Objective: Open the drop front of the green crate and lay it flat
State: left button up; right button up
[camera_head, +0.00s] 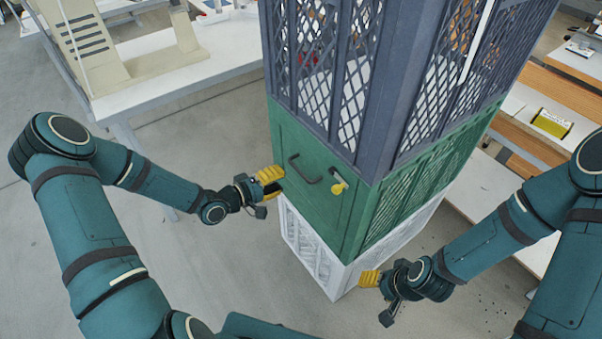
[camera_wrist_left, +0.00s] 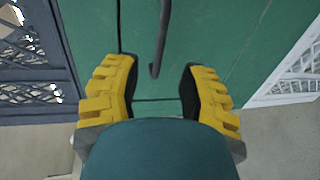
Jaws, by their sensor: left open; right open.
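The green crate (camera_head: 405,205) sits in the middle of a stack. Its drop front (camera_head: 310,210) stands upright and looks closed, with a dark bar handle (camera_head: 304,172) and a yellow latch (camera_head: 338,184) to the handle's right. My left gripper (camera_head: 275,182) is open and empty at the left edge of the front, left of the handle. In the left wrist view its fingers (camera_wrist_left: 160,85) spread before the green panel (camera_wrist_left: 215,40), with the dark handle (camera_wrist_left: 161,45) ahead between them. My right gripper (camera_head: 369,279) is open, low beside the stack.
A dark blue-grey lattice crate (camera_head: 400,70) stands on the green crate. A white crate (camera_head: 315,255) lies under it. A white table (camera_head: 170,85) with a beige machine (camera_head: 90,45) stands behind left. Benches with a yellow box (camera_head: 551,122) are at right. Floor before the stack is clear.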

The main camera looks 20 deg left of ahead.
aim_at(299, 171)
pick_arm(q)
jog(key=b+x, duration=0.1)
jog(key=x, duration=0.7)
grip_shut()
